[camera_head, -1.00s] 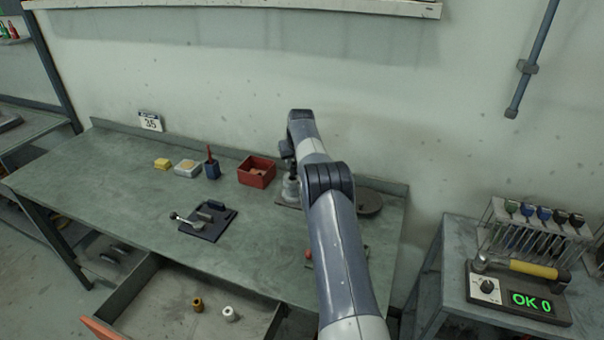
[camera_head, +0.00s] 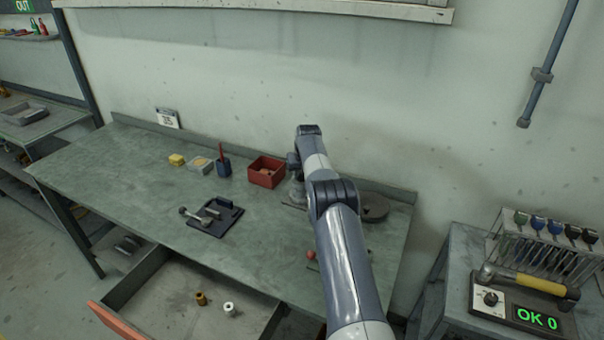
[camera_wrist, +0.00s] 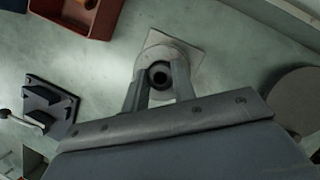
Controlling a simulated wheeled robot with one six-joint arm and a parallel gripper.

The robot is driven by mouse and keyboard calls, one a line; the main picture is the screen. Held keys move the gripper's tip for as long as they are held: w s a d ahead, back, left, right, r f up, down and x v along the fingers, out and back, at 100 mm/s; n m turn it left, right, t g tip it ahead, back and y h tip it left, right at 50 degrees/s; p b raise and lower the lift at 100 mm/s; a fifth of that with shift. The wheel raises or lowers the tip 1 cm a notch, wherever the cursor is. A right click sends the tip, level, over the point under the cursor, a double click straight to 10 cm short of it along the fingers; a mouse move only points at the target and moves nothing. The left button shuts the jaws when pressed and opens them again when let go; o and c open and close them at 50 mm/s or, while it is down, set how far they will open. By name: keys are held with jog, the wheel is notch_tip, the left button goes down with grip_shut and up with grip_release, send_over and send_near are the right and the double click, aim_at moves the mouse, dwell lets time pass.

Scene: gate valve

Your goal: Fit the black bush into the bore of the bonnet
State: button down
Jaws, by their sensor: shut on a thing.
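The grey bonnet (camera_wrist: 166,48) is a round body on a pale square plate in the wrist view. It also shows in the head view (camera_head: 297,190), partly hidden by my arm. My gripper (camera_wrist: 160,82) is over the bonnet, its two fingers shut on the black bush (camera_wrist: 159,75), a dark ring between the fingertips. The bush overlaps the middle of the bonnet in the wrist view. The bore is hidden behind it, and I cannot tell whether the bush is above the bore or partly in it.
A red box (camera_head: 266,171) stands left of the bonnet and a dark round disc (camera_head: 373,207) to its right. A dark fixture (camera_head: 215,216) lies further left. The open drawer (camera_head: 190,300) holds two small spools.

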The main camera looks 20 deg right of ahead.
jog(key=shift+s+f, duration=0.2)
jog(key=shift+f, duration=0.45)
jog(key=c, duration=1.3)
grip_release()
jog(key=shift+c, duration=0.2)
jog(key=shift+o, duration=0.9)
jog(key=shift+r, duration=0.15)
jog(key=shift+w+r, duration=0.1)
jog(key=shift+r, duration=0.35)
jog(key=shift+a+r, duration=0.1)
jog(key=shift+r, duration=0.1)
jog(key=v, duration=1.2)
jog(key=shift+w, duration=0.25)
